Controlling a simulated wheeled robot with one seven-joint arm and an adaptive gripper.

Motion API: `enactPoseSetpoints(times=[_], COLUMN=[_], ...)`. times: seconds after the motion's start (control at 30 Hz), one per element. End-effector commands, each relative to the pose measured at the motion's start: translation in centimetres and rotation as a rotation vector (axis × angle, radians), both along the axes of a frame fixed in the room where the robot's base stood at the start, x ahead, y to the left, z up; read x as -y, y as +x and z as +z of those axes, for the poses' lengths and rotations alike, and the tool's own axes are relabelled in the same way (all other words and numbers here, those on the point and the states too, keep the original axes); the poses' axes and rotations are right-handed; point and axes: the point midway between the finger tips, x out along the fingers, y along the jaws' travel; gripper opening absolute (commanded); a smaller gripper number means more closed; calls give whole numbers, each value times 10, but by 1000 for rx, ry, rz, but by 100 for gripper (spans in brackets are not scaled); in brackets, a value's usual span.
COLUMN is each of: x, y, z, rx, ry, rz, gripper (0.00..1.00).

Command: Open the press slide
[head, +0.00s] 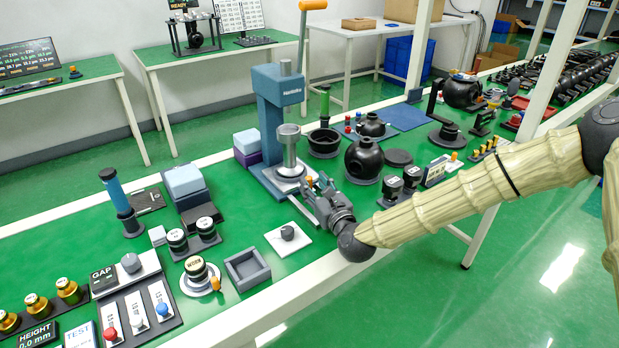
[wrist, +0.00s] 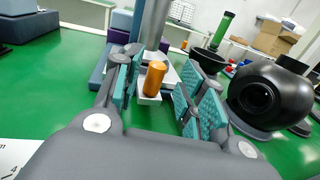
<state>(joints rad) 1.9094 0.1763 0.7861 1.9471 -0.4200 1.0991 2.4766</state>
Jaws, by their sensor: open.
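The blue press (head: 277,105) stands on the green bench, with an orange-tipped lever at its top and a round metal ram above its base. An orange upright knob (wrist: 155,78) sits on a small white block (wrist: 149,98) at the front of the press base, which I take as the slide handle. My gripper (wrist: 160,88) is open, its teal-padded fingers left and right of the knob, which shows between them. I cannot tell whether a pad touches it. In the head view my gripper (head: 313,188) is low at the press's front right and partly hides the slide.
A round black vessel (head: 363,160) stands close right of my gripper. A white plate with a dark knob (head: 288,232) lies to the front left. Blue and purple blocks (head: 247,146) stand left of the press.

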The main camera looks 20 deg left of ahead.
Motion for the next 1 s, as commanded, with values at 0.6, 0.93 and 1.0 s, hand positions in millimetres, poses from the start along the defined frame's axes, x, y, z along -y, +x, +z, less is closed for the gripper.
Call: enactPoseSetpoints(times=[0.6,0.93,1.0], x=[-25,-25,-25], y=[28,28,28], z=[1,1,1], rx=[1,1,1], ry=[1,1,1], rz=[1,1,1], gripper=[41,1,0])
